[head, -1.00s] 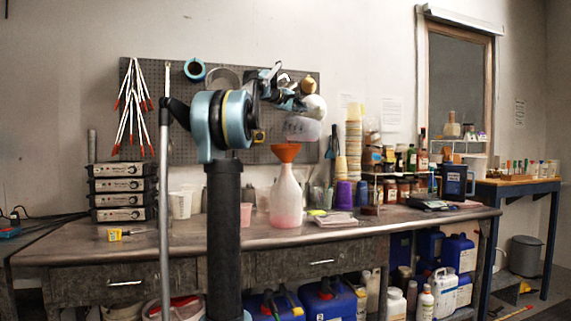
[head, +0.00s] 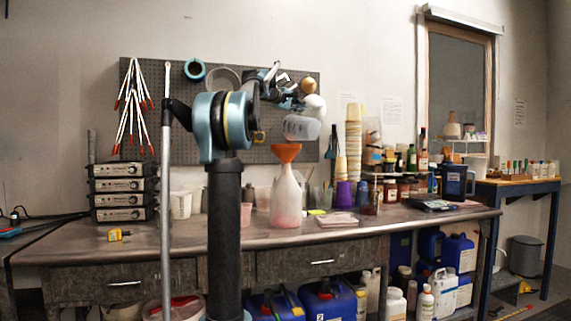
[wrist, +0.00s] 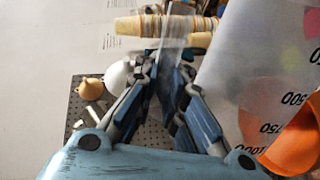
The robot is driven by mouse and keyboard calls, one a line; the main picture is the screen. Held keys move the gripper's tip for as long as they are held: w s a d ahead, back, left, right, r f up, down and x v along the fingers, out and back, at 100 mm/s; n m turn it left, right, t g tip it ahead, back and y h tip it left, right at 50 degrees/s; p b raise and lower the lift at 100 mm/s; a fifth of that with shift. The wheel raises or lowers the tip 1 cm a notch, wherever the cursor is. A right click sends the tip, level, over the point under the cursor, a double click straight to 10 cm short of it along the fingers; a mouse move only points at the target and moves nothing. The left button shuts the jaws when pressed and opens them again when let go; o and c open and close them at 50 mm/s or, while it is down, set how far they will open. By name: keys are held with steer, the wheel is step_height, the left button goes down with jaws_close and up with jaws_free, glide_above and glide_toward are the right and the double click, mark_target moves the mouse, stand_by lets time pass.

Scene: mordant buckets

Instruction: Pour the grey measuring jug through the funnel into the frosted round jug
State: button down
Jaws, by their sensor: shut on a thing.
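The grey measuring jug (head: 301,128) is translucent with dark markings. It is tilted in the air just above the orange funnel (head: 286,152). The funnel sits in the neck of the frosted round jug (head: 287,197), which stands upright on the bench and looks pink low down. My gripper (wrist: 168,68) is shut on a clear strip of the measuring jug, apparently its handle. In the wrist view the jug's marked wall (wrist: 250,75) fills the right side, with the funnel (wrist: 293,140) beyond it. I cannot make out a stream between jug and funnel.
A stack of cups (head: 354,150) and several bottles stand right of the frosted jug. Pale beakers (head: 181,204) and a pink cup (head: 246,214) stand to its left. A pegboard (head: 150,140) is behind. The bench front (head: 200,240) is mostly clear.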

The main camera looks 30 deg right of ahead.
mark_target(309, 108)
steer(key=s+m, duration=0.1)
steer(key=s, duration=0.1)
steer(key=s+d+f+m, duration=0.1)
steer(key=s+m+t, duration=0.1)
steer(key=s, duration=0.1)
steer(key=shift+s+d+f, duration=0.2)
steer(key=shift+s+d, duration=0.15)
steer(key=shift+s+d+f+m+b, duration=0.1)
steer(key=shift+s+m+b, duration=0.15)
steer(key=shift+s+m, duration=0.25)
steer(key=shift+s+d+f+m+b, duration=0.1)
steer(key=shift+s+m+b, duration=0.15)
steer(key=shift+s+m, duration=0.25)
steer(key=s+d+f+m+t+b, duration=0.1)
steer(key=s+f+m+b, duration=0.2)
steer(key=f, duration=0.6)
steer(key=s+d+f+m+h+b, duration=0.1)
steer(key=s+f+m+b, duration=0.2)
steer(key=s+f+m, duration=0.3)
steer(key=shift+s+d+f+m+t, duration=0.25)
steer(key=shift+f+m+t, duration=0.2)
steer(key=shift+f, duration=0.95)
steer(key=shift+b, duration=0.3)
